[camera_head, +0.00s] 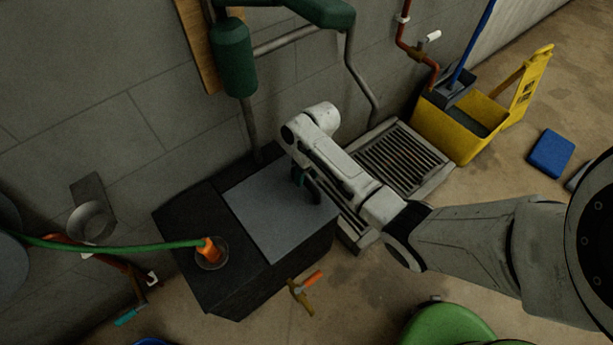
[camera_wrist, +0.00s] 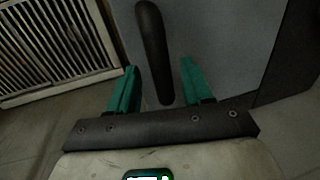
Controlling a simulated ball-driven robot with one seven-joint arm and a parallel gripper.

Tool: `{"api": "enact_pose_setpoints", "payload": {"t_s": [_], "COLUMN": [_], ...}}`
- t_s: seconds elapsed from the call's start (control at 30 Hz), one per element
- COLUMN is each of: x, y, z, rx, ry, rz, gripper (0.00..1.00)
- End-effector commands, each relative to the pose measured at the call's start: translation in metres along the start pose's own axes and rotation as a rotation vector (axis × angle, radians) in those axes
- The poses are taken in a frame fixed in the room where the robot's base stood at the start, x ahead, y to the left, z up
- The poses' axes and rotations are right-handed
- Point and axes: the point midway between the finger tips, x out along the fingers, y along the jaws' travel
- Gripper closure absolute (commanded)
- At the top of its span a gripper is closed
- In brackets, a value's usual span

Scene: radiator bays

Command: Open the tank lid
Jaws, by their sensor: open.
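The tank (camera_head: 190,235) is a dark box against the wall. Its grey lid (camera_head: 262,215) lies flat on top, closed. A dark bar handle (camera_head: 313,188) stands at the lid's right side; in the wrist view the handle (camera_wrist: 152,45) runs down over the grey lid (camera_wrist: 215,40). My gripper (camera_head: 298,177) is over the lid's right part, beside the handle. In the wrist view my gripper (camera_wrist: 160,68) has its teal fingers apart, with the handle's lower end between them in the picture. I cannot tell whether they touch it. My arm hides part of the lid's right edge.
A green hose with an orange end (camera_head: 209,248) enters the tank top at the left. A hammer (camera_head: 301,292) lies on the floor in front. A slatted metal grate (camera_head: 400,160) is right of the tank. A yellow mop bucket (camera_head: 455,130) stands beyond it.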

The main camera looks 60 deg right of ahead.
Motion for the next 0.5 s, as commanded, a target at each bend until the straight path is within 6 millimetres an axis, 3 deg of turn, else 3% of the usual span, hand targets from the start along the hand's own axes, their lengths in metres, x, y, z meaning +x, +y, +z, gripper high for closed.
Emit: {"api": "enact_pose_setpoints", "payload": {"t_s": [0.37, 0.5], "x": [0.0072, 0.0071], "y": [0.0001, 0.0001], "z": [-0.0001, -0.0001], "rx": [0.0, 0.0], "ry": [0.001, 0.001], "rz": [0.0, 0.0], "gripper": [0.5, 0.6]}}
